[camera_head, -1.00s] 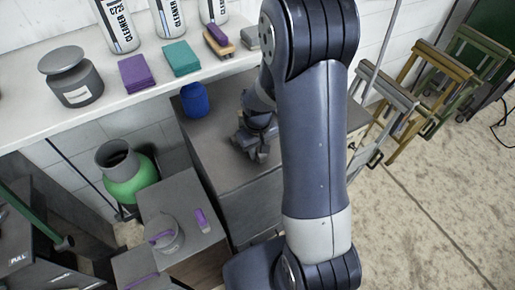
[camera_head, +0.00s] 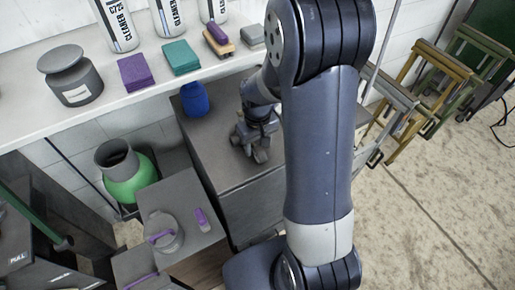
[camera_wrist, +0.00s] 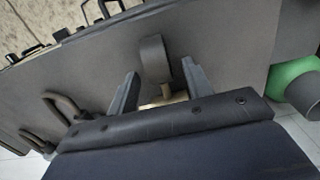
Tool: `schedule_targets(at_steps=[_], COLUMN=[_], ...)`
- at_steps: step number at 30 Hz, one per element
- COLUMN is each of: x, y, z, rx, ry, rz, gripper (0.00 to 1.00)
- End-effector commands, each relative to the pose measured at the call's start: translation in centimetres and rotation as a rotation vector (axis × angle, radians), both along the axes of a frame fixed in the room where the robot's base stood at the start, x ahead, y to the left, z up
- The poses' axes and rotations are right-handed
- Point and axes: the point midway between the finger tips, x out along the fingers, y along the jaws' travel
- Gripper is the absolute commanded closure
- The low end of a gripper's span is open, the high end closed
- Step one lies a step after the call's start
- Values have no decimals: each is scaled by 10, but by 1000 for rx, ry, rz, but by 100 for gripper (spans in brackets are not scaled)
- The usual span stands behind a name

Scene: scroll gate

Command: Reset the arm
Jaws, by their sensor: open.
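My arm rises through the middle of the head view and bends over the dark grey cabinet top (camera_head: 215,135). My gripper (camera_head: 251,152) hangs low over that top, left of my upper arm. In the wrist view my gripper (camera_wrist: 160,85) shows two fingers spread apart. A grey rounded piece with a short brass-coloured stub (camera_wrist: 154,58) shows between and beyond the fingers; I cannot tell whether they touch it. My arm hides part of the cabinet's right side.
A blue container (camera_head: 195,99) stands left of my gripper. A green pot (camera_head: 128,175) stands lower left. Folding frames (camera_head: 440,70) lean at the right.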

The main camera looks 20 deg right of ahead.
Motion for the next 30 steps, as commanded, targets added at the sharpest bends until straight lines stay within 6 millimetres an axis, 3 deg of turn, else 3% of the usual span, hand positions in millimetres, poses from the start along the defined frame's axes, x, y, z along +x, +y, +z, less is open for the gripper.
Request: schedule_targets(at_steps=[6, 13, 20, 30], x=[2, 1, 1, 0], y=[0, 0, 0, 0], z=[43, 75, 83, 76], rx=[0, 0, 0, 0], ry=[-8, -5, -3, 1], rz=[0, 0, 0, 0], gripper=[52, 52, 52, 52])
